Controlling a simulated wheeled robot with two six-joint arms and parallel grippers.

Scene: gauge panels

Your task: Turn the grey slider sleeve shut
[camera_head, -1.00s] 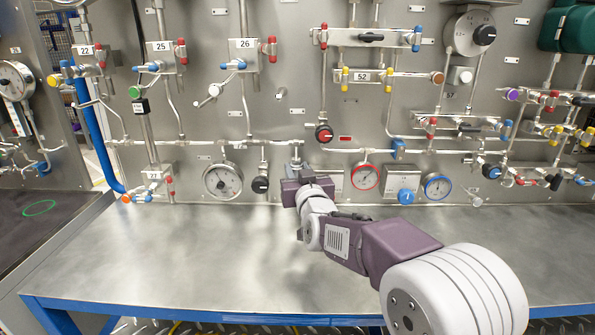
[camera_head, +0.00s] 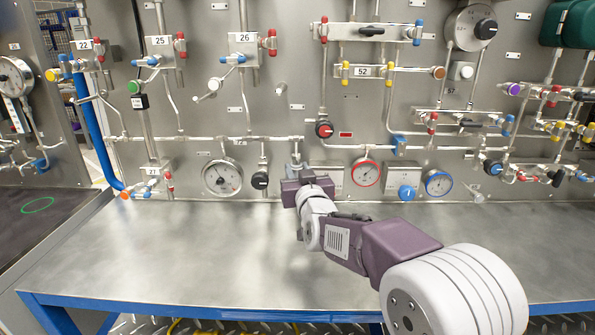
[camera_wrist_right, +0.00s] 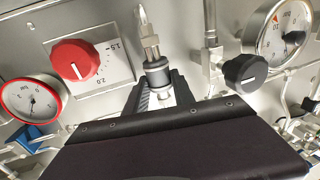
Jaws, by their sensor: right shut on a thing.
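The grey slider sleeve (camera_wrist_right: 157,76) sits on a short upright metal fitting at the panel, in the upper middle of the right wrist view. My right gripper (camera_wrist_right: 161,90) is shut around the sleeve, one finger on each side. In the head view, my right gripper (camera_head: 300,182) is at the foot of the panel and hides most of the sleeve. Only the grey upper part of the fitting (camera_head: 295,160) shows above it. My left gripper is in neither view.
A black knob (camera_head: 260,180) and a white gauge (camera_head: 222,177) are left of the gripper. A red-rimmed gauge (camera_head: 366,172) and a blue knob (camera_head: 406,192) are to its right. In the wrist view, a red knob (camera_wrist_right: 75,60) is close by. The metal bench top (camera_head: 180,250) is clear.

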